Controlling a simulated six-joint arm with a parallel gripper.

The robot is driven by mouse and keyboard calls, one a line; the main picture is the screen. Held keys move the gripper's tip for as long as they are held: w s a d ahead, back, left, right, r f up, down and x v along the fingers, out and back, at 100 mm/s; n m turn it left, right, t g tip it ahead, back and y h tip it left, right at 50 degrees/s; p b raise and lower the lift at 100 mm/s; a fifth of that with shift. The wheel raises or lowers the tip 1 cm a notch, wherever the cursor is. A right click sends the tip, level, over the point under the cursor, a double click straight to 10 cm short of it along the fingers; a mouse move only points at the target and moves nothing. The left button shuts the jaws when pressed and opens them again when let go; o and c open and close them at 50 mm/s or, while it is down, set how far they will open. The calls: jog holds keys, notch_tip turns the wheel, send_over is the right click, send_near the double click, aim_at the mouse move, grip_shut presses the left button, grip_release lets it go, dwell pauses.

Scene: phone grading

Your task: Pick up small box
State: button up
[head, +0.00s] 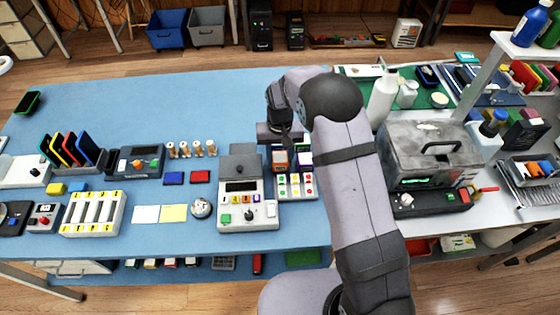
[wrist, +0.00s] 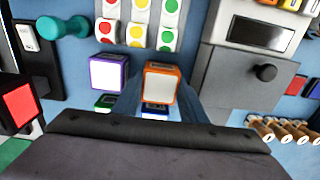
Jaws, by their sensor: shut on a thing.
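A small box with an orange frame and a pale face (wrist: 160,84) is between the two fingers of my gripper (wrist: 158,98), which is shut on it. In the head view the orange box (head: 279,159) shows just below my gripper (head: 279,146). A purple-framed small box (wrist: 108,72) stands beside it, apart from the fingers, and it also shows in the head view (head: 303,158). A green box (wrist: 103,104) and a blue box (wrist: 154,108) are partly hidden behind the gripper body. I cannot tell whether the orange box is clear of the table.
A grey device with a display and knob (head: 248,207) stands to the left. Small wooden-looking pegs (head: 190,150) are farther left. The blue table (head: 200,105) is clear at the back.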

aim_at(280, 157)
notch_tip(280, 157, up, 8)
jog(key=shift+r+b, duration=0.25)
jog(key=shift+b, duration=0.75)
jog(key=shift+w+d+r+p, duration=0.1)
jog(key=shift+d+r+p, duration=0.4)
jog(key=shift+r+p, duration=0.2)
jog(key=d+m+p, duration=0.3)
jog(key=d+p, duration=0.7)
jog(key=w+n, duration=0.1)
jog(key=w+d+n, duration=0.1)
jog(key=w, duration=0.1)
jog(key=w+n, duration=0.1)
jog(key=shift+w+d+f, duration=0.15)
jog(key=shift+d+f, duration=0.05)
jog(key=shift+f, duration=0.1)
jog(key=shift+f, duration=0.15)
jog(key=shift+f+b, duration=1.45)
jog(key=shift+f, duration=0.7)
